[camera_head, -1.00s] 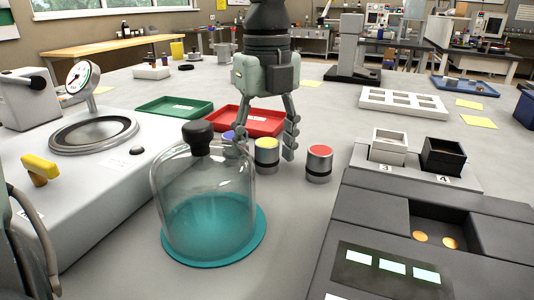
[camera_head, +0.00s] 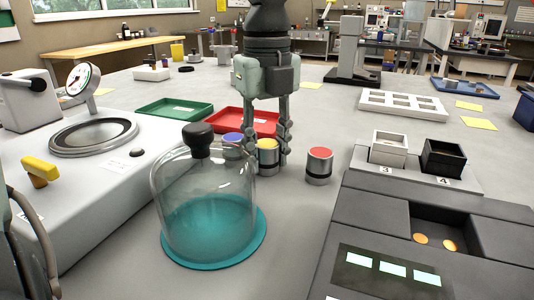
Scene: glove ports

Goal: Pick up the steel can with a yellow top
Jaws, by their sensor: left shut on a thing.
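The steel can with a yellow top (camera_head: 267,145) stands upright on the grey bench, just behind and right of the glass dome. My left gripper (camera_head: 268,163) comes down from above and is shut on this can, one finger on each side. The fingers cover parts of its sides. The can appears to rest on the bench. My right gripper is not in view.
A red-topped can (camera_head: 319,164) stands close on the right, a blue-topped can (camera_head: 232,139) close on the left. The glass dome (camera_head: 205,210) is in front. A red tray (camera_head: 228,116) and a green tray (camera_head: 175,108) lie behind. A dark console (camera_head: 410,240) fills the lower right.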

